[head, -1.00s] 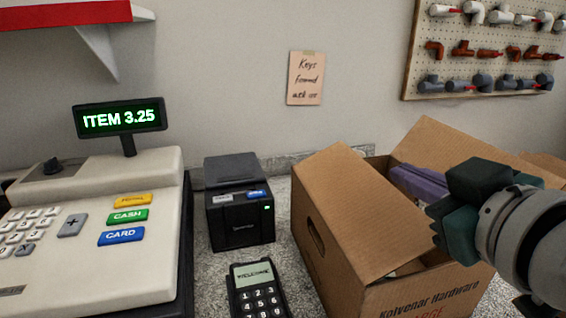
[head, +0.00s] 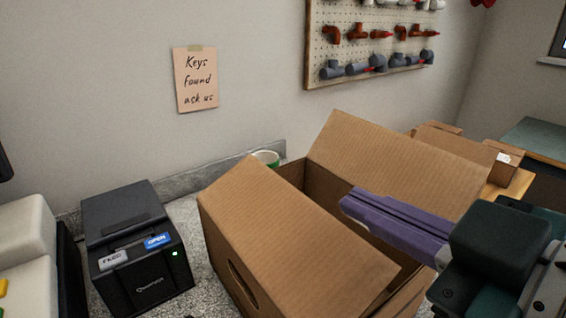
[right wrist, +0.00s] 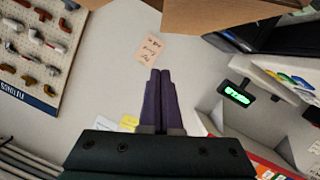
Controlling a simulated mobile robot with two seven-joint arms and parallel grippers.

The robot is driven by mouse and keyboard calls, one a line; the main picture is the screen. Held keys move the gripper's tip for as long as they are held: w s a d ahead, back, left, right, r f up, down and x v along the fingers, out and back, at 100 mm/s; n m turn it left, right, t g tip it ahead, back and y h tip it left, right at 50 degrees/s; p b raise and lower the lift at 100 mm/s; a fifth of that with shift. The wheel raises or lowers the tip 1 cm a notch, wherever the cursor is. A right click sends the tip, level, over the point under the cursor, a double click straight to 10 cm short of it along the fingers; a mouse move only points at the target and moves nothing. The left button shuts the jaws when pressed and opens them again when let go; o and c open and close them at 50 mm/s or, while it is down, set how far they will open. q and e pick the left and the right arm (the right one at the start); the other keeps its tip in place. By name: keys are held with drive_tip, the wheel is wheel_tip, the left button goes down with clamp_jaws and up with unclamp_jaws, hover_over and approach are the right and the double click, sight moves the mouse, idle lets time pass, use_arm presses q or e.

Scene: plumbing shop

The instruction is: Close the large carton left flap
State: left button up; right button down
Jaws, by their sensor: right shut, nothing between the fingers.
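The large carton (head: 235,262) stands open on the counter. Its left flap (head: 295,232) is raised and slants over part of the opening. The far flap (head: 395,158) also stands up, leaning outward. My right gripper (head: 349,203) reaches in from the right, its purple fingers over the carton opening, between the left flap and the far flap. The fingers are together and empty, as they also show in the right wrist view (right wrist: 158,72). I cannot tell whether they touch a flap. The carton's near right part is hidden behind my gripper. My left gripper is not in view.
A black receipt printer (head: 137,250) stands close to the left of the carton. A green-rimmed cup (head: 266,157) sits behind it. A smaller carton (head: 455,146) is at the back right. A pegboard (head: 315,50) and a note (head: 196,80) hang on the wall.

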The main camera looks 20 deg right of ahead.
drive_tip(key=shift+w+a, duration=0.1)
drive_tip(key=shift+w, duration=0.25)
drive_tip(key=p, duration=0.1)
hover_over(314, 214)
drive_tip(key=a, duration=0.2)
drive_tip(key=shift+s+d+f, duration=0.15)
drive_tip(key=shift+d+f, duration=0.05)
drive_tip(key=shift+f, duration=0.8)
drive_tip(key=f, duration=0.1)
drive_tip(key=d+f, duration=0.1)
drive_tip(key=f, duration=0.1)
drive_tip(key=shift+d+f, duration=0.3)
drive_tip(key=shift+f, duration=0.15)
drive_tip(key=shift+d+f, duration=0.15)
drive_tip(key=shift+f, duration=0.2)
drive_tip(key=f+m, duration=0.1)
drive_tip(key=d+f+m+b, duration=0.1)
drive_tip(key=f+m+y, duration=0.1)
drive_tip(key=f, duration=0.1)
drive_tip(key=shift+w+d+g+b, duration=0.25)
drive_tip(key=shift+w+g+b, duration=0.05)
drive_tip(key=shift+w+b, duration=0.1)
drive_tip(key=shift+r, duration=0.1)
